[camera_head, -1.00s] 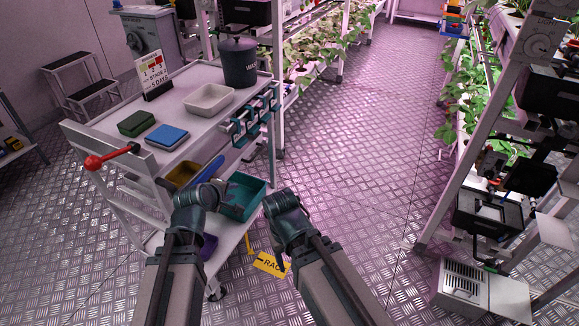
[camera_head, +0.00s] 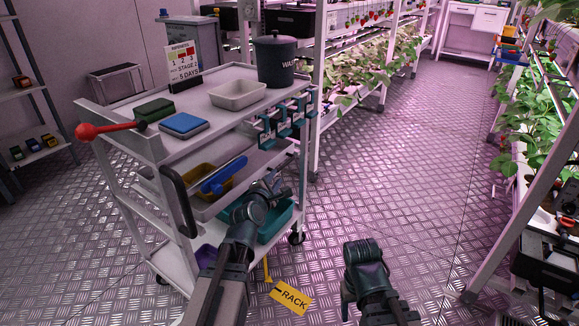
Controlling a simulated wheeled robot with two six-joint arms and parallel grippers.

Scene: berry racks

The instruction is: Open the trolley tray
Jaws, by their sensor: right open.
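The white trolley (camera_head: 133,225) stands left of centre. Its middle tray (camera_head: 255,168) holds a yellow bin (camera_head: 213,183) and a blue long-shaped item (camera_head: 224,174). A dark curved handle (camera_head: 179,203) is at the trolley's near left end; whether it belongs to the tray is unclear. My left gripper (camera_head: 278,184) is at the trolley's near right side, in front of the tray's right part; its jaws are too small and dark to read. My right gripper (camera_head: 346,296) is low over the floor, right of the trolley, apart from it, open and partly hidden by its arm.
A teal bin (camera_head: 274,226) sits on the lower shelf. On top are a white tub (camera_head: 238,95), a dark waste bin (camera_head: 274,60), a blue box (camera_head: 184,125) and a green box (camera_head: 153,110). A red-knobbed lever (camera_head: 86,131) sticks out left.

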